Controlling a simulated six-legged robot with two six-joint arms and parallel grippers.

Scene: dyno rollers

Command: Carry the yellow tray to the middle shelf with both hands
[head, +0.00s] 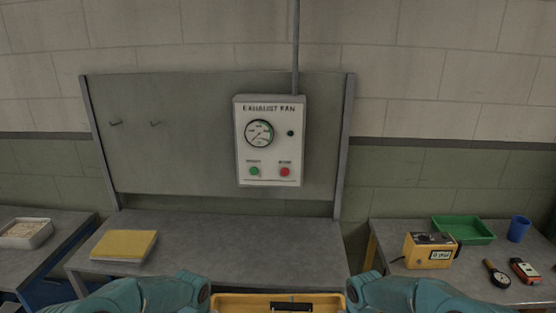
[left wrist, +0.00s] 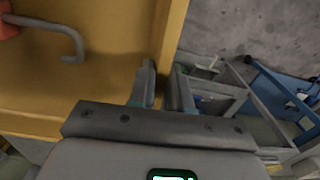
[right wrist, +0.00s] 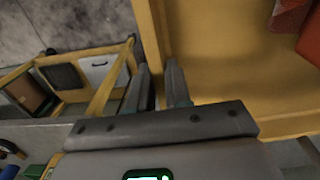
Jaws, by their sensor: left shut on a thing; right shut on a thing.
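The yellow tray (head: 232,300) shows at the bottom edge of the head view, between my two teal arms; most of it is cut off. In the left wrist view, my left gripper (left wrist: 163,88) is shut on the tray's side wall (left wrist: 176,35). In the right wrist view, my right gripper (right wrist: 160,88) is shut on the opposite wall (right wrist: 150,30). Inside the tray lie a grey hooked piece (left wrist: 70,40) with an orange-red end and a red item (right wrist: 305,35). No middle shelf can be made out in these views.
A grey bench (head: 215,235) with a yellow pad (head: 124,245) stands ahead, under an exhaust fan panel (head: 270,140). The right bench holds a yellow meter (head: 431,250), green tray (head: 463,230) and blue cup (head: 519,229). A white tray (head: 25,233) sits on the left bench.

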